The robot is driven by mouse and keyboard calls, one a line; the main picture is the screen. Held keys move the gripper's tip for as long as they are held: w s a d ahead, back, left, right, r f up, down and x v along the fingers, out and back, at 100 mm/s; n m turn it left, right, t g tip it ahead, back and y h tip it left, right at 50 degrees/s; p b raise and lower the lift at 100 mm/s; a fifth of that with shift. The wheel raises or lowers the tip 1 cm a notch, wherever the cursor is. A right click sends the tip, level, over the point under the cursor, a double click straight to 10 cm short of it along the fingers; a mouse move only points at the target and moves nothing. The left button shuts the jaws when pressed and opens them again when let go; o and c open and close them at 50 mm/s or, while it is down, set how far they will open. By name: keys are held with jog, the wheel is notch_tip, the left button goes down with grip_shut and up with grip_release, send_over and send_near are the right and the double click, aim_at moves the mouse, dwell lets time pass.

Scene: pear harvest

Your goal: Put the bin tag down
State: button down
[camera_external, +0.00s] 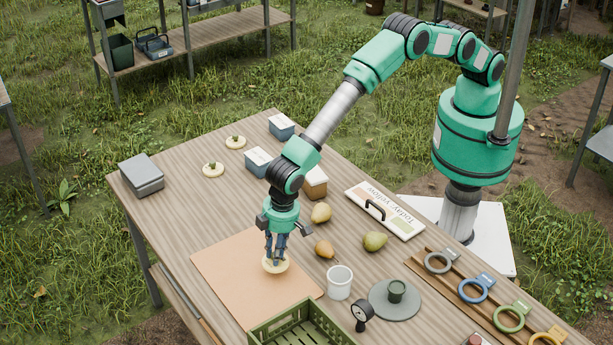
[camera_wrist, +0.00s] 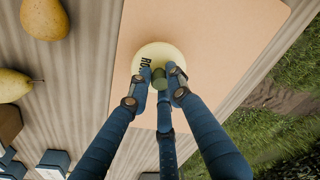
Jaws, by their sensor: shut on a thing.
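The bin tag (camera_external: 275,267) is a round cream disc with a small green knob on top and dark lettering. My gripper (camera_external: 275,257) points straight down over it, its fingers shut on the knob. In the wrist view the tag (camera_wrist: 150,57) lies flat between and beyond the blue fingertips (camera_wrist: 160,82), which partly hide it and its lettering.
A green crate (camera_external: 300,322), a white cup (camera_external: 339,283) and a small dial gauge (camera_external: 361,313) stand near the mat. Pears (camera_external: 324,249) lie to its right. Two similar discs (camera_external: 213,170) lie at the back. Most of the mat is clear.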

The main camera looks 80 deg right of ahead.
aim_at(281, 260)
jog(key=shift+f, duration=1.75)
jog(key=shift+f, duration=0.1)
jog(key=c, duration=1.6)
grip_release()
jog(key=r, duration=0.4)
jog(key=s+r, duration=0.1)
jog(key=r, duration=0.3)
jog(key=r+p, duration=0.1)
jog(key=r, duration=0.3)
jog(key=shift+s+d, duration=0.2)
jog(key=shift+r, duration=0.1)
